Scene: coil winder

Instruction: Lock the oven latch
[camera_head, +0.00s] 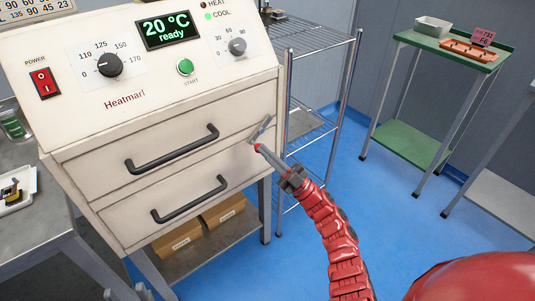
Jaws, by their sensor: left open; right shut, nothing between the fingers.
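The oven (85,120) is a cream cabinet with a sloped control panel and two drawers with black handles. A small grey metal latch (263,127) sits at the right edge of the drawer fronts, tilted with its upper end to the right. My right gripper (258,148) reaches in on the red arm from below right. Its slim fingers are shut and empty, with the tips just below the latch. I cannot tell whether they touch it. My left gripper is not in view.
The upper drawer handle (172,149) and lower drawer handle (190,199) stick out left of my gripper. A wire rack (324,131) stands close to the oven's right. A green table (453,47) is further back. The blue floor (390,205) between is clear.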

